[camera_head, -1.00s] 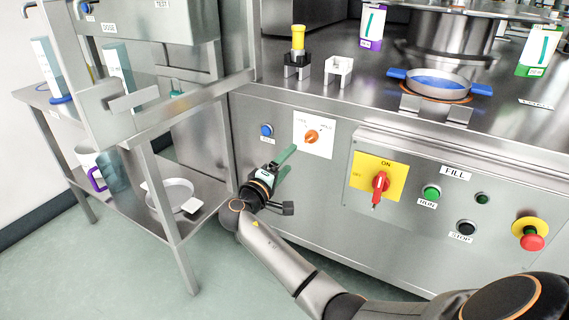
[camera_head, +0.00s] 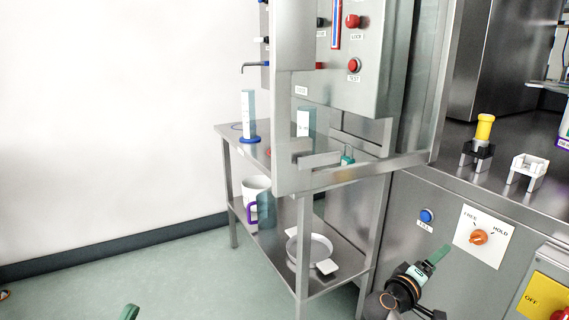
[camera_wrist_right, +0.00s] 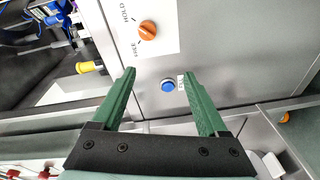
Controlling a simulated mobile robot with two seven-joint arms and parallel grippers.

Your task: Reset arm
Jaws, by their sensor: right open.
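My right gripper (camera_head: 440,252) is in front of the grey cabinet panel, below the orange knob and blue button. In the right wrist view its two green fingers are spread with nothing between them (camera_wrist_right: 160,72). A green fingertip, apparently of my left gripper (camera_head: 130,312), shows at the bottom edge of the head view; the rest is out of frame. The orange knob (camera_head: 479,237) sits on a white FREE/HOLD plate and also shows in the right wrist view (camera_wrist_right: 147,30). The blue button (camera_head: 426,215) is left of it, and beyond the fingers in the wrist view (camera_wrist_right: 167,85).
A steel side table (camera_head: 232,134) stands left of the cabinet, with a white mug (camera_head: 254,186) and a round pan (camera_head: 310,247) on its lower shelf. A yellow-topped part (camera_head: 484,126) and a white holder (camera_head: 527,170) stand on the counter.

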